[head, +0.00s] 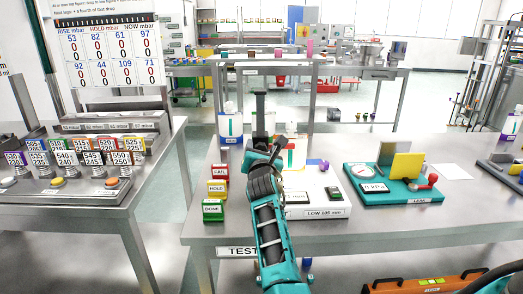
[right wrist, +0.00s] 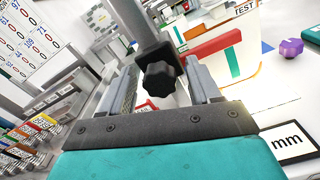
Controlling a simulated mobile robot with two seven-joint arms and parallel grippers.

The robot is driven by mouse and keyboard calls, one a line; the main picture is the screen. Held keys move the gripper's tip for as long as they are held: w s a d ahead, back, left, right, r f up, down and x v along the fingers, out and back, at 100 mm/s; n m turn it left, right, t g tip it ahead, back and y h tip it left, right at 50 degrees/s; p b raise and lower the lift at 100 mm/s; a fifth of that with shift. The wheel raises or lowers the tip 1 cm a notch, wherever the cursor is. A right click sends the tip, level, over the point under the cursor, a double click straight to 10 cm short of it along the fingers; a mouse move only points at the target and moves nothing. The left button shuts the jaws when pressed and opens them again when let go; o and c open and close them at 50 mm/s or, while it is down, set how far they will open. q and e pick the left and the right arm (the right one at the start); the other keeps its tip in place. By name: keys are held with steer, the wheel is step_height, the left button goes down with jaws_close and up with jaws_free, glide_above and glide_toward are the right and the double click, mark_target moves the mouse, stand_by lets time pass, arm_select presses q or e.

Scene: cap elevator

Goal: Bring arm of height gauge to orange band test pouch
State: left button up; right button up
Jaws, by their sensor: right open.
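The height gauge (head: 260,105) shows in the head view as a dark upright column on the table. In the right wrist view its grey column (right wrist: 143,22) rises above a black star knob (right wrist: 160,75). My right gripper (head: 267,152) is open, with a finger on either side of the knob; contact is unclear. A red bar (right wrist: 217,45), seemingly the gauge's arm, crosses in front of a white pouch labelled TEST (right wrist: 250,68). That pouch (head: 294,155) stands just right of my gripper in the head view. My left gripper is not in view.
A white base (head: 325,200) marked LOW lies right of my arm. FAIL, HOLD and DONE blocks (head: 217,188) stand to the left. A teal leak tester (head: 395,185) is farther right. Another pouch (head: 230,128) stands behind.

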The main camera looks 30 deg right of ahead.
steer(key=shift+c, duration=0.4)
steer(key=c, duration=0.9)
arm_select(q)
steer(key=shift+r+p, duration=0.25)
steer(key=shift+p, duration=0.05)
arm_select(e)
steer(key=shift+o, duration=0.2)
steer(key=shift+f, duration=0.1)
steer(key=o, duration=0.9)
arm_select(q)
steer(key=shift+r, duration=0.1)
arm_select(e)
steer(key=shift+o, duration=0.2)
